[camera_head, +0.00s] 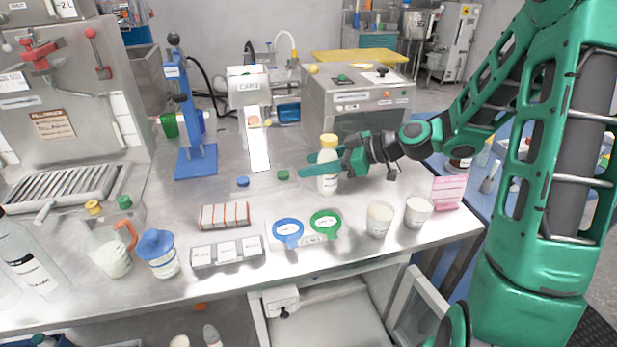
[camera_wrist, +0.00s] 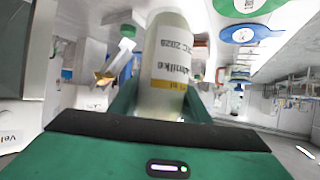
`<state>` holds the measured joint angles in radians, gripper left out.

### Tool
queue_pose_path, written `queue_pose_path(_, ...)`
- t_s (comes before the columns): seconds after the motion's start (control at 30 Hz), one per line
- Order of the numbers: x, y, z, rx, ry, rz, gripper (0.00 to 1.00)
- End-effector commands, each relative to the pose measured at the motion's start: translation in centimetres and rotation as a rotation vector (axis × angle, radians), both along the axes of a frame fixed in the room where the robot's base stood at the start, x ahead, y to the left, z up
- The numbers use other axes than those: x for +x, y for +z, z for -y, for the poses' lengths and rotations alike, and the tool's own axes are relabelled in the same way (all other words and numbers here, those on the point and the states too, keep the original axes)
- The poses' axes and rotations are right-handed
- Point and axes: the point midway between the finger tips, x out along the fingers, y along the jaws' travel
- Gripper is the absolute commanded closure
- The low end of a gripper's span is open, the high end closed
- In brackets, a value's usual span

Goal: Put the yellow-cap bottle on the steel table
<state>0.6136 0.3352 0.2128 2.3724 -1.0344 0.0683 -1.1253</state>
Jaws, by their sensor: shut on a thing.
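The yellow-cap bottle (camera_head: 328,180) has a pale body with a printed label and stands upright at the steel table's surface. I cannot tell whether its base touches the table. My gripper (camera_head: 325,168) reaches in from the right and is shut on the bottle around its middle. In the wrist view the bottle (camera_wrist: 167,65) sits between the green fingers, with its label facing the camera; its cap is out of sight there. The steel table (camera_head: 180,210) spreads under and around it.
A green ring (camera_head: 325,222) and blue ring (camera_head: 288,232) lie in front, with white cups (camera_head: 379,220) to the right. A grey machine (camera_head: 355,100) stands behind, a blue stand (camera_head: 195,165) to the left. Small blue (camera_head: 242,182) and green (camera_head: 283,175) caps lie just left of the bottle.

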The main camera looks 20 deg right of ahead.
Motion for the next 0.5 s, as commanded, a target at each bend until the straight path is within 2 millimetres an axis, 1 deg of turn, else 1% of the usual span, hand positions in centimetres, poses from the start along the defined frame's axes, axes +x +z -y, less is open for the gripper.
queue_pose_path(0.03, 0.9, -0.6, 0.4, 0.002, 0.000, -0.001, 0.88)
queue_pose_path(0.2, 2.9, -1.9, 1.5, 0.000, 0.000, 0.001, 0.88)
queue_pose_path(0.33, 3.6, -2.4, 1.8, 0.001, 0.001, 0.001, 0.88)
queue_pose_path(0.43, 3.7, -2.8, 1.8, 0.001, 0.001, 0.001, 0.88)
queue_pose_path(0.5, 3.7, -3.4, 1.8, 0.002, 0.001, -0.002, 0.88)
